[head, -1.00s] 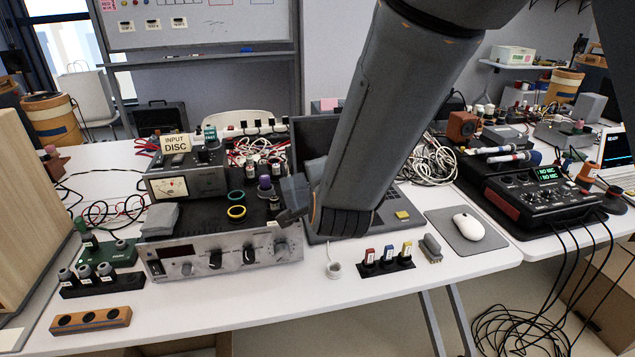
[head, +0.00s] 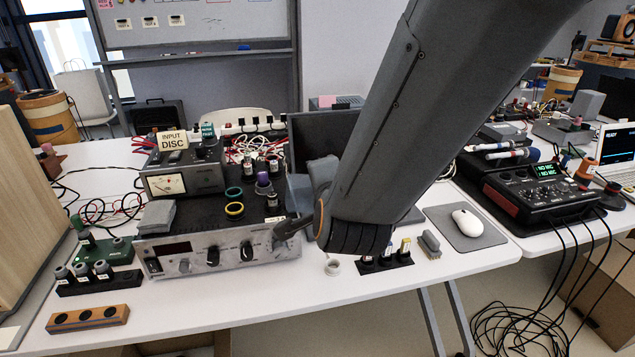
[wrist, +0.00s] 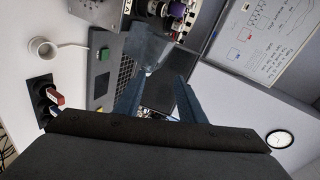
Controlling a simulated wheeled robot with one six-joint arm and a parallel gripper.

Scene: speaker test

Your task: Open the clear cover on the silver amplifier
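The silver amplifier (head: 215,254) stands at the left of the white table, with a dark display window and a row of knobs on its front. I cannot make out the clear cover; its edges do not show. In the wrist view, my gripper's two blue-grey fingers (wrist: 160,75) are apart, with no object clearly held. Part of the silver panel (wrist: 98,12) shows at the top there.
A laptop (wrist: 112,75) lies right of the amplifier, close to the fingers. A grey block (head: 157,217) and colored rings (head: 234,209) rest on the amplifier.

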